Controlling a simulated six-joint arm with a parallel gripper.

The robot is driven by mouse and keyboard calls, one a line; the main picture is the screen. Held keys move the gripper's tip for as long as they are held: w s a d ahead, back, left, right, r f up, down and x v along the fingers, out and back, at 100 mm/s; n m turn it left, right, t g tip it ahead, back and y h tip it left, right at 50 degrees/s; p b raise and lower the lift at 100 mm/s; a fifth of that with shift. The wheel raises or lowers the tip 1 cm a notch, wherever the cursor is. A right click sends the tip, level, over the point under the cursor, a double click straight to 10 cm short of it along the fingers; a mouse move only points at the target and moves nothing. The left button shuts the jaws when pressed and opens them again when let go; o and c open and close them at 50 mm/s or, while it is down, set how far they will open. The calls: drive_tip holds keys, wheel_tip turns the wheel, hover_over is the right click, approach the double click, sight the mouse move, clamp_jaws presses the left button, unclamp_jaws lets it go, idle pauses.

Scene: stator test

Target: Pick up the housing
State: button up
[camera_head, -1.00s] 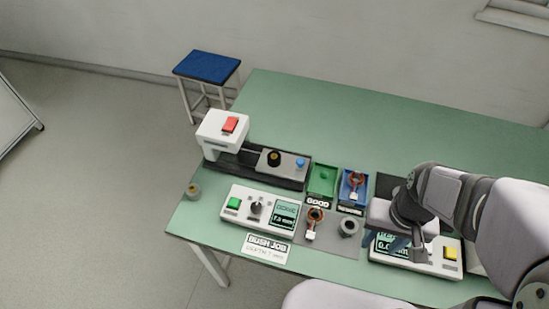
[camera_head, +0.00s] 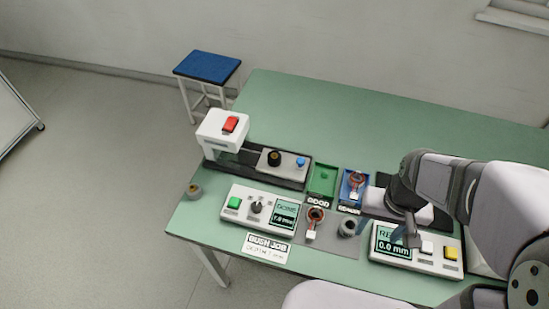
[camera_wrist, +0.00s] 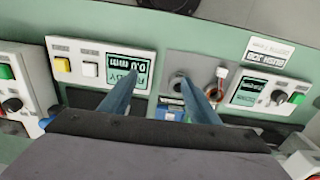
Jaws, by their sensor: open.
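My gripper (camera_head: 389,231) is open and empty, above and to the right of the ring, near the right instrument box. One finger appears close to the ring. In the wrist view, the ring (camera_wrist: 179,80) shows by the tip of the right finger, and my gripper (camera_wrist: 158,77) has both blue fingers spread. Whether a finger touches the ring cannot be told.
The instrument box reading 0.0 mm (camera_head: 436,255) lies under my gripper. A green tray (camera_head: 322,180) and a blue tray (camera_head: 346,196) are behind the mat. A white-headed press (camera_head: 222,128) and another instrument box (camera_head: 235,213) are at left. The table's back is clear.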

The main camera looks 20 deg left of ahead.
drive_tip(key=shift+n+t, duration=0.3)
drive_tip(key=shift+t, duration=0.1)
drive_tip(key=w+a, duration=0.1)
drive_tip(key=w, duration=0.1)
drive_tip(key=w+a, duration=0.4)
drive_tip(key=shift+w+b, duration=0.25)
drive_tip(key=shift+b, duration=0.15)
drive_tip(key=w+a+t+b, duration=0.1)
drive_tip(key=w+a, duration=0.5)
drive_tip(key=a, duration=0.3)
drive_tip(key=n+t+b, duration=0.1)
drive_tip(key=t, duration=0.1)
approach(274, 157)
drive_tip(key=f, duration=0.2)
drive_tip(key=shift+y, duration=0.4)
drive_tip(key=shift+w+d+p+x, duration=0.15)
drive_tip(key=shift+p+x, duration=0.25)
drive_tip(key=shift+x, duration=0.8)
drive_tip(key=shift+w+d+p+x, duration=0.1)
drive_tip(key=shift+p+x, duration=0.3)
drive_tip(key=shift+x, duration=0.85)
drive_tip(key=shift+w+d+p+x, duration=0.15)
drive_tip(key=shift+p+x, duration=0.25)
drive_tip(key=shift+x, duration=0.8)
drive_tip(key=shift+a+r, duration=0.1)
drive_tip(key=shift+r, duration=0.05)
drive_tip(key=c, duration=1.2)
